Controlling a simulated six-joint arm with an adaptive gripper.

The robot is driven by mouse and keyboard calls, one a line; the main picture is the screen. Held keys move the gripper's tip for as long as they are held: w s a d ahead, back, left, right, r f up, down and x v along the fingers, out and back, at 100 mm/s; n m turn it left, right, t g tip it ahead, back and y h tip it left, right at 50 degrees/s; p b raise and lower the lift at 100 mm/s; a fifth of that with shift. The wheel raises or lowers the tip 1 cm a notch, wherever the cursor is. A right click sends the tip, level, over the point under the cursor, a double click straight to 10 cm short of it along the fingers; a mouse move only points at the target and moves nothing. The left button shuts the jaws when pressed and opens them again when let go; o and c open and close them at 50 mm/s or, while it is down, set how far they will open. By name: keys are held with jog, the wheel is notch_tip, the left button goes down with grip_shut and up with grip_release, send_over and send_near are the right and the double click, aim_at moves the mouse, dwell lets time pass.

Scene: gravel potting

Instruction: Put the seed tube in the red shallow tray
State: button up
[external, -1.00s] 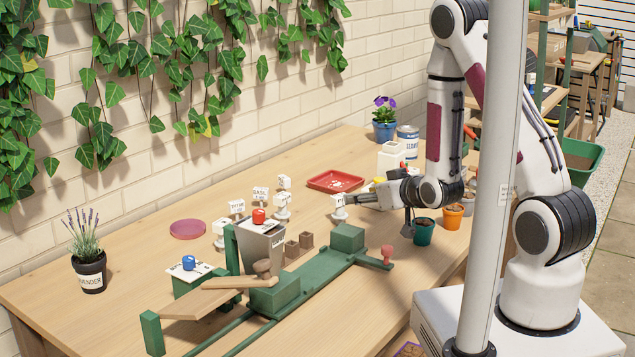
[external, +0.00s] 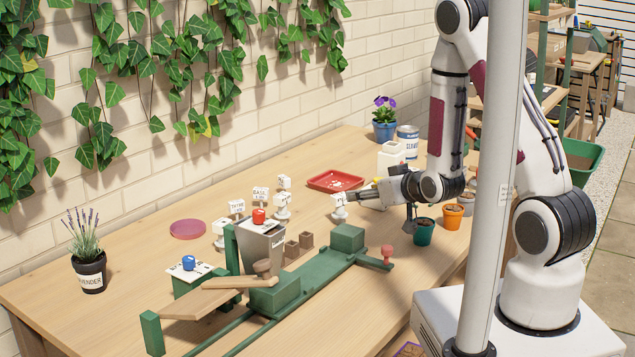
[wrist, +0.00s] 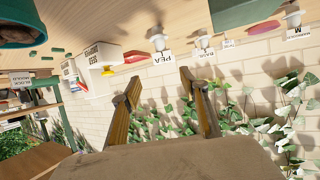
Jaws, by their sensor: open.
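My gripper (external: 357,195) is open and level above the bench, its fingertips beside a white labelled holder (external: 339,212). In the wrist view the open fingers (wrist: 158,82) have nothing between them; the holder's label there reads PEA (wrist: 161,58). The red shallow tray (external: 319,184) lies behind the gripper near the wall, with small white pieces in it. The tray also shows in the wrist view (wrist: 135,56). I cannot surely pick out the seed tube; a small yellow-topped item (wrist: 108,71) stands near a white box in the wrist view, partly unclear.
Several white labelled holders (external: 282,210) stand left of the gripper. A green wooden rig (external: 275,294) fills the front.

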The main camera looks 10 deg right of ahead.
jog(key=s+d+r+m+g+h, duration=0.25)
jog(key=s+d+r, duration=0.35)
jog(key=d+r, duration=0.55)
jog(key=s+d+r+g, duration=0.1)
jog(key=s+d+r, duration=0.1)
jog(key=s, duration=0.5)
jog(key=s+d+r+m+g+h, duration=0.1)
jog(key=s+d+r, duration=0.1)
jog(key=s, duration=0.5)
jog(key=s+d+r+m+g+h, duration=0.1)
jog(key=s+d+r+g, duration=0.1)
jog(key=s, duration=0.5)
jog(key=shift+s+d+r, duration=0.4)
jog(key=shift+d+r, duration=0.15)
jog(key=shift+r, duration=0.35)
jog(key=shift+o, duration=0.8)
jog(key=shift+h, duration=0.25)
